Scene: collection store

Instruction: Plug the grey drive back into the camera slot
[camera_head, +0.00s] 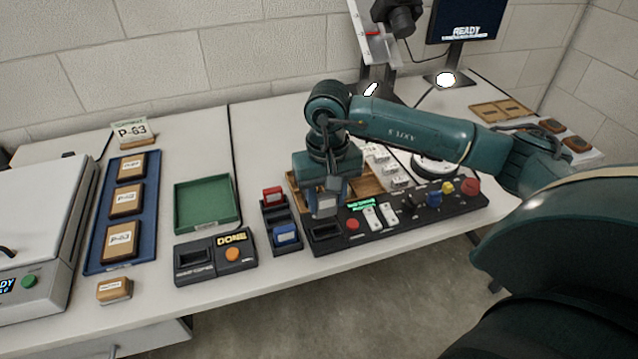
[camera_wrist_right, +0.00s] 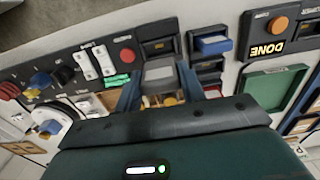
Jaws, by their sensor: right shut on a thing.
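My right gripper (camera_head: 325,196) is shut on the grey drive (camera_head: 324,206), above the left end of the black control panel (camera_head: 437,212). In the right wrist view the grey drive (camera_wrist_right: 160,74) sits between the two fingers. The camera slot (camera_head: 325,232) is a dark rectangular opening in the panel. In the wrist view the slot (camera_wrist_right: 158,47) shows just beyond the drive, which appears to be outside it. Any small gap between drive and panel cannot be judged. My left gripper is not in view.
Left of the panel, a dark rack holds a red drive (camera_head: 272,194) and a blue drive (camera_head: 286,235). Further left are the DONE box (camera_head: 216,261) and a green tray (camera_head: 205,204). A wooden tray (camera_head: 367,184) lies behind the panel. Buttons and knobs fill the panel's right side.

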